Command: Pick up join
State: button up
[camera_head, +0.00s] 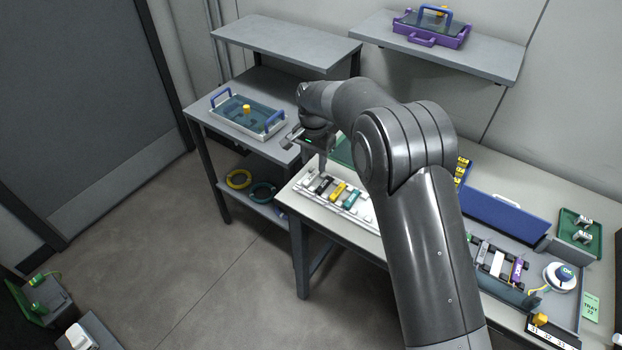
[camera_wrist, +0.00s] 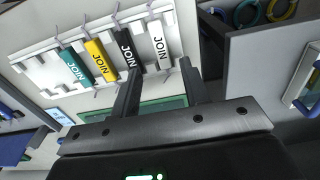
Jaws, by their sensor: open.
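Several pieces marked JOIN sit in a row on a white rack (camera_wrist: 45,80). In the wrist view they are teal (camera_wrist: 74,66), yellow (camera_wrist: 100,58), black (camera_wrist: 129,52) and white (camera_wrist: 160,44). The head view also shows teal (camera_head: 351,200), yellow (camera_head: 338,191), black (camera_head: 324,185) and white (camera_head: 309,179) pieces. My gripper (camera_wrist: 160,70) is open and empty. Its fingertips point toward the rack, one beside the lower end of the black piece and one right of the white piece. The gap to the pieces is hard to judge.
The rack stands at the left end of a light workbench (camera_head: 310,210). A tray with blue handles (camera_head: 246,117) is on the grey shelf unit at left. A blue panel (camera_head: 506,217) and a purple-banded device (camera_head: 517,271) are at right.

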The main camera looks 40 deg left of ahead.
aim_at(312, 176)
jog(key=f, duration=0.5)
jog(key=shift+s+a, duration=0.15)
jog(key=shift+a, duration=0.05)
jog(key=shift+c, duration=0.3)
jog(key=c, duration=0.8)
jog(key=shift+r, duration=0.1)
